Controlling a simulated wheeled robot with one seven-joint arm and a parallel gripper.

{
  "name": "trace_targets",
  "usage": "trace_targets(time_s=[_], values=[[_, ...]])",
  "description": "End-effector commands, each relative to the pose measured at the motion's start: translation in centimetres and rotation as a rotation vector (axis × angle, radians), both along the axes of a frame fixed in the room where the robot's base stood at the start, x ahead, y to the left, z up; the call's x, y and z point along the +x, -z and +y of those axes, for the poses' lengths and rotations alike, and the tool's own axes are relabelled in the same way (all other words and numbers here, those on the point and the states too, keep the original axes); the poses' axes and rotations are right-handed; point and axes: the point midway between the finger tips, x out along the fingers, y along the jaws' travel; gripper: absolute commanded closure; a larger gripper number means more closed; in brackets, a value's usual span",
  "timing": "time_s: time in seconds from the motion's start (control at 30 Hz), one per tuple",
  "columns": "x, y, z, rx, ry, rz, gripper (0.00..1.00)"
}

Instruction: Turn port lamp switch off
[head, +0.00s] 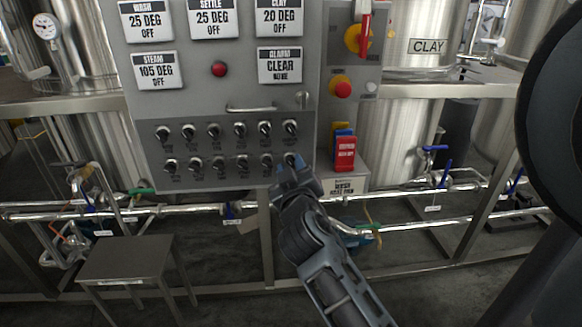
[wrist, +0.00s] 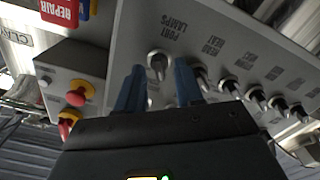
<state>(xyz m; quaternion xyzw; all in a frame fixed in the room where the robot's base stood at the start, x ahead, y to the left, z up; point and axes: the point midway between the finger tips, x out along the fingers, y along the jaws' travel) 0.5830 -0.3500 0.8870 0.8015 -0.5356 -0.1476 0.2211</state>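The port lamp switch is a dark knob on a light base, under a "PORT LAMPS" label in the wrist view (wrist: 158,58). In the head view the switch (head: 291,158) is the rightmost knob of the lower row, partly behind my gripper. My gripper (head: 291,170) is at the panel's lower right. In the wrist view my gripper (wrist: 159,72) has its two blue fingers apart, with nothing held between them. The knob shows between the fingertips in the picture; I cannot tell whether they reach around it or touch it. The switch's exact setting is unclear.
Other knobs (head: 213,131) fill two close rows on the grey panel (head: 230,100). A handle (head: 250,109) sits above them. A red emergency button (head: 342,88) and hanging tags (head: 344,153) are to the right. A stool (head: 125,258) stands below left; pipes run under the panel.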

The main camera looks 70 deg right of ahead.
Motion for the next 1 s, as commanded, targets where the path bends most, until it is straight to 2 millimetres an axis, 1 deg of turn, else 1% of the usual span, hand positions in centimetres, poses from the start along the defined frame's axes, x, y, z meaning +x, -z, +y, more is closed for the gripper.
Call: trace_targets(time_s=[0.03, 0.2, 0.3, 0.4, 0.53, 1.0], values=[[-0.4, 0.3, 0.8, 0.001, -0.001, 0.002, 0.64], [-1.4, 0.3, 3.5, 0.001, -0.003, 0.002, 0.64], [-1.9, 0.3, 4.8, 0.001, -0.003, 0.002, 0.64], [-2.3, 0.2, 5.6, 0.001, -0.003, 0.002, 0.64], [-2.5, 0.0, 6.1, -0.001, -0.001, 0.001, 0.64], [-2.5, 0.0, 6.1, -0.001, -0.001, 0.001, 0.64]])
